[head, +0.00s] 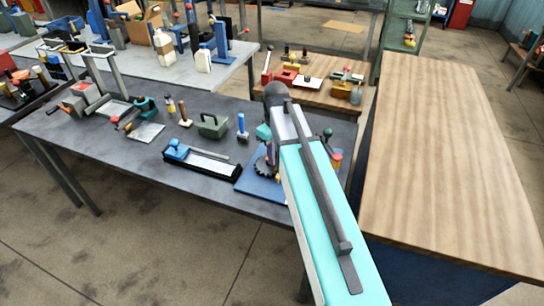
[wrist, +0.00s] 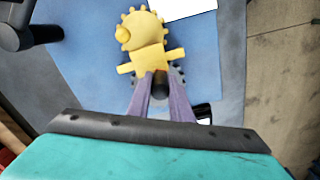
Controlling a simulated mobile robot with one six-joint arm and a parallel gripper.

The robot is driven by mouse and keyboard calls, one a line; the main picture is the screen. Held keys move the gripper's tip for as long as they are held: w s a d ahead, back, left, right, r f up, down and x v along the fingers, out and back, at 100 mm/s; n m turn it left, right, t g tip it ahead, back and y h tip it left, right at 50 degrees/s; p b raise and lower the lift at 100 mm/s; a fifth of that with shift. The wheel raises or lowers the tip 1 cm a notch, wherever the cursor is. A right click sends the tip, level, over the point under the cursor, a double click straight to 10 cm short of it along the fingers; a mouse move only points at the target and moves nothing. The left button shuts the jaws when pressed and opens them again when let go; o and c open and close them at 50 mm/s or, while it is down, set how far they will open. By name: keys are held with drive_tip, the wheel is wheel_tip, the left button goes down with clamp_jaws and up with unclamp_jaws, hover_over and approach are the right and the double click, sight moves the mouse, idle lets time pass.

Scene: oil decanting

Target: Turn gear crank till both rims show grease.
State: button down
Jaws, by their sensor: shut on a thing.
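In the wrist view a yellow gear (wrist: 133,28) with a yellow block and crossbar (wrist: 150,60) stands over a blue base plate (wrist: 88,60). Part of a dark toothed gear (wrist: 176,76) shows behind it. The two purple fingers of my gripper (wrist: 160,84) are shut on a dark round crank handle (wrist: 159,90) just below the crossbar. In the head view the dark gear (head: 264,168) and the blue base plate (head: 258,186) show left of my arm, which hides the gripper and most of the mechanism. I cannot make out grease on either rim.
The grey workbench (head: 130,165) also holds a blue-handled tool on a black tray (head: 202,164), a green box (head: 212,125) and a blue-topped bottle (head: 242,126). A wooden-topped counter (head: 450,160) stands close on the right. A white sheet (wrist: 182,8) lies beyond the yellow gear.

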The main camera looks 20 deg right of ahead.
drive_tip(key=shift+w+d+r+n, duration=0.1)
drive_tip(key=shift+w+d+n, duration=0.15)
drive_tip(key=shift+n, duration=0.75)
drive_tip(key=shift+w+d+n, duration=0.1)
drive_tip(key=shift+w+n, duration=0.2)
drive_tip(key=shift+n, duration=0.7)
drive_tip(key=c, duration=1.6)
unclamp_jaws()
drive_tip(key=shift+s, duration=0.1)
drive_tip(key=shift+r+b, duration=1.8)
drive_tip(key=shift+r, duration=5.05)
drive_tip(key=shift+f, duration=0.1)
